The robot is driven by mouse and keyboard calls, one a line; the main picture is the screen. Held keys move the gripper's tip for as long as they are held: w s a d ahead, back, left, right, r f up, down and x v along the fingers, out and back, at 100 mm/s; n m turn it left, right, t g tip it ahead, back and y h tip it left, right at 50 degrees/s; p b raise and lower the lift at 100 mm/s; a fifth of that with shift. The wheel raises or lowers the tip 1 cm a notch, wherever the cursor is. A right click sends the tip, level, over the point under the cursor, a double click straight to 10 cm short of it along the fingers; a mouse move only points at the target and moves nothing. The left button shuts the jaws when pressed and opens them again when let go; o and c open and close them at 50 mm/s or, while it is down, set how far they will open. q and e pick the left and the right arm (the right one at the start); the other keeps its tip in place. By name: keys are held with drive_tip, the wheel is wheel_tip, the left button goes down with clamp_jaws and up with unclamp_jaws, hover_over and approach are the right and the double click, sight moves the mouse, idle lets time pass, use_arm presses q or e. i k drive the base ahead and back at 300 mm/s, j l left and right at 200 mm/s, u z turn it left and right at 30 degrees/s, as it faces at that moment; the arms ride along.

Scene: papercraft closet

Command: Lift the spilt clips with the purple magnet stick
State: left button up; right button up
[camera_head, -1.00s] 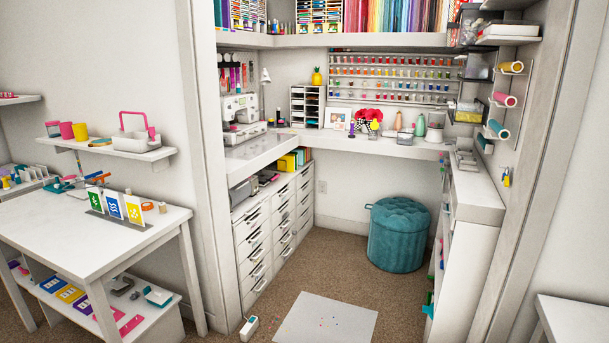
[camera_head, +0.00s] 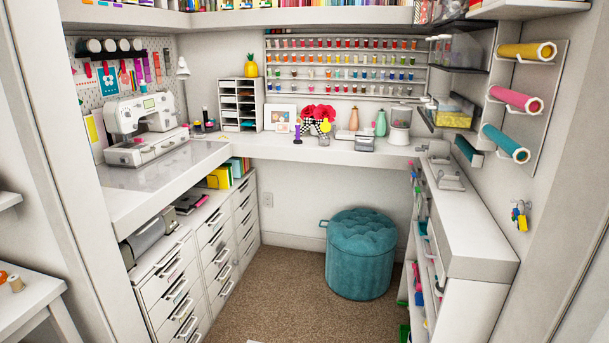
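A small purple upright item (camera_head: 297,132) stands on the back counter, left of the checkered pot with red flowers; it is too small to tell whether it is the magnet stick. A thin white sliver at the bottom edge (camera_head: 256,341) is where the pale mat on the floor just enters the view. The clips cannot be made out now. Neither of my grippers is in view.
A teal tufted stool (camera_head: 360,255) stands on the carpet (camera_head: 275,290) under the back counter. White drawers (camera_head: 190,275) line the left and a narrow shelf unit (camera_head: 470,235) the right. Carpet between them is clear.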

sight(298, 140)
drive_tip(key=i+u, duration=0.1)
drive_tip(key=i, duration=0.35)
drive_tip(key=i+u, duration=0.15)
drive_tip(key=i, duration=0.3)
drive_tip(key=i+l+u, duration=0.1)
drive_tip(key=i, duration=0.4)
drive_tip(key=i+l+u, duration=0.1)
drive_tip(key=i, duration=0.35)
drive_tip(key=i+l+u, duration=0.15)
drive_tip(key=i+l, duration=0.15)
drive_tip(key=i, duration=0.1)
